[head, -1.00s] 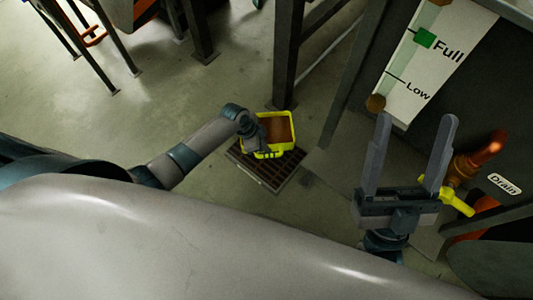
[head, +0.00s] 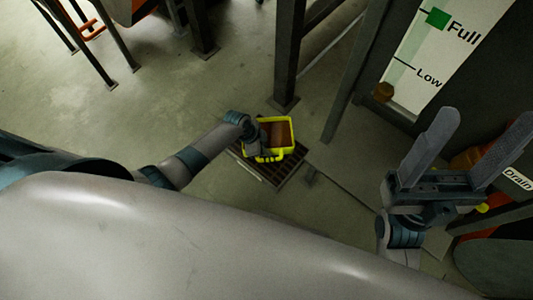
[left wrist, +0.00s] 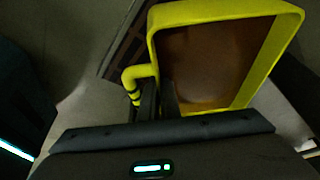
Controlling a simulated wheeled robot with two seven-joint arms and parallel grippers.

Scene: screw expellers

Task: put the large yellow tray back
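The large yellow tray (head: 291,125) is in the middle of the head view, above or on a dark floor grate (head: 285,176); I cannot tell whether it touches it. Its brown inside is seen from above. In the left wrist view its yellow rim (left wrist: 215,11) fills the upper right, with a yellow handle (left wrist: 136,76) at its left. My left gripper (head: 264,149) is at the tray's near left side, its dark fingers (left wrist: 158,98) close together at the handle. It looks shut on the handle, whose grasped part is hidden. My right gripper (head: 487,128) is open and empty at the right.
A dark upright post (head: 290,55) stands just behind the tray. A slanting leg (head: 350,80) rises to its right. A machine panel with a "Full/Low" gauge (head: 430,60) and a "Drain" label (head: 517,179) is at the right, near my right gripper. The floor (head: 170,110) at left is clear.

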